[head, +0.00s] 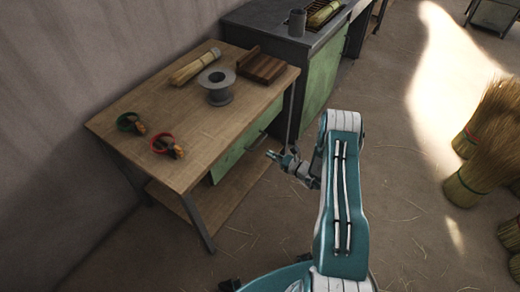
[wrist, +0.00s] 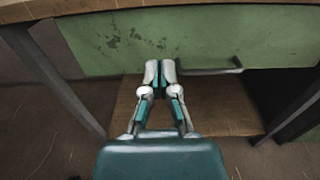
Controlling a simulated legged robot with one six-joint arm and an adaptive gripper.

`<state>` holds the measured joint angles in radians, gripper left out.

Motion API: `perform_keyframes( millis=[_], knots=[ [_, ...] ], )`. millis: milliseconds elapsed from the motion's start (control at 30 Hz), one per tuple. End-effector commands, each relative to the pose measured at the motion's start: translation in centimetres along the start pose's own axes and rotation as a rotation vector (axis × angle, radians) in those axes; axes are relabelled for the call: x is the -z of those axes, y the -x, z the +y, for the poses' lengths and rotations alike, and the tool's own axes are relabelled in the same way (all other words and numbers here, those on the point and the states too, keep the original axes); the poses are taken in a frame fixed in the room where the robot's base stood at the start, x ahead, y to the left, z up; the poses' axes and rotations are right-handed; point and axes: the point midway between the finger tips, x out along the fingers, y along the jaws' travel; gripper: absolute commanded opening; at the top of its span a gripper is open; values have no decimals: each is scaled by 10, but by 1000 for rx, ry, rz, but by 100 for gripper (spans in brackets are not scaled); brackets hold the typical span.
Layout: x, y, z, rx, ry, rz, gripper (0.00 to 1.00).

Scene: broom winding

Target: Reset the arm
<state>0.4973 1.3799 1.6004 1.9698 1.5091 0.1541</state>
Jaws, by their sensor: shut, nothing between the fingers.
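My gripper (head: 271,154) is at the right of the wooden table, lower than its top and in front of the green drawer front. In the wrist view my gripper (wrist: 160,68) is shut, its two fingers together with nothing between them. The green drawer front (wrist: 120,40) with its dark handle (wrist: 212,70) is behind the fingers. I cannot tell from the views how far the fingertips are from the drawer. My teal and white arm reaches up from the bottom of the head view and bends down to the left.
The wooden table (head: 215,135) holds a grey spool (head: 216,88), a straw bundle (head: 195,67), a dark wooden block (head: 262,67), a green-handled tool (head: 130,123) and a red-handled tool (head: 166,145). A lower shelf (head: 232,192) is beneath. Straw brooms (head: 483,145) stand at right. The floor between is open.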

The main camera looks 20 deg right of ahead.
Motion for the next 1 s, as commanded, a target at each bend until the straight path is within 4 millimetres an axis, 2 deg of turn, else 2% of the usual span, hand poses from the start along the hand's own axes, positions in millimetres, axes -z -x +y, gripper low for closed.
perform_keyframes(
  millis=[100,333,433,567,700,833,1000],
  knots=[
    [0,8,0,0,1,-1,0],
    [-1,10,0,-2,2,-1,0],
    [-13,4,2,-31,22,3,0],
    [-55,-12,15,-147,100,24,0],
    [-108,-26,39,-305,215,63,0],
    [-152,-32,66,-445,330,101,0],
    [-204,-31,103,-617,494,157,0]
  ],
)
